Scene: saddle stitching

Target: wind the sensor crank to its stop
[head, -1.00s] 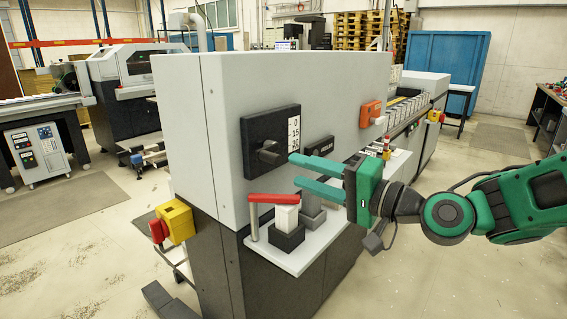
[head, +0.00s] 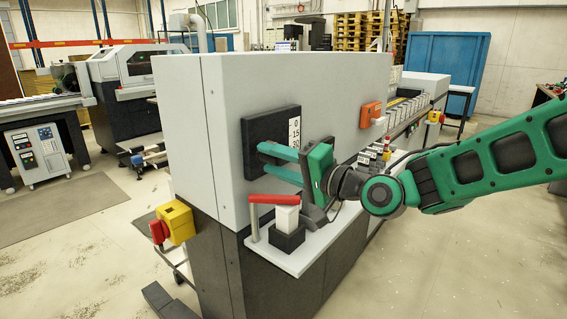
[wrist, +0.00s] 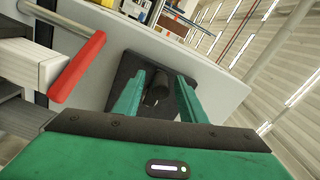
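A black knob sticks out of a dark square plate (head: 258,127) on the machine's grey front panel, beside a white scale reading 0, 15, 30. In the wrist view the knob (wrist: 156,90) lies between the fingers of my gripper (wrist: 161,78); contact cannot be told. In the head view my green gripper (head: 263,159) is open at the plate and covers the knob. The red arm also shows in the wrist view (wrist: 78,68), clear of my fingers.
The crank stands on a light shelf (head: 300,256) just below my gripper. A yellow box with a red button (head: 176,222) is at the machine's left corner. An orange box (head: 370,114) is on the panel to the right. Open floor lies in front.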

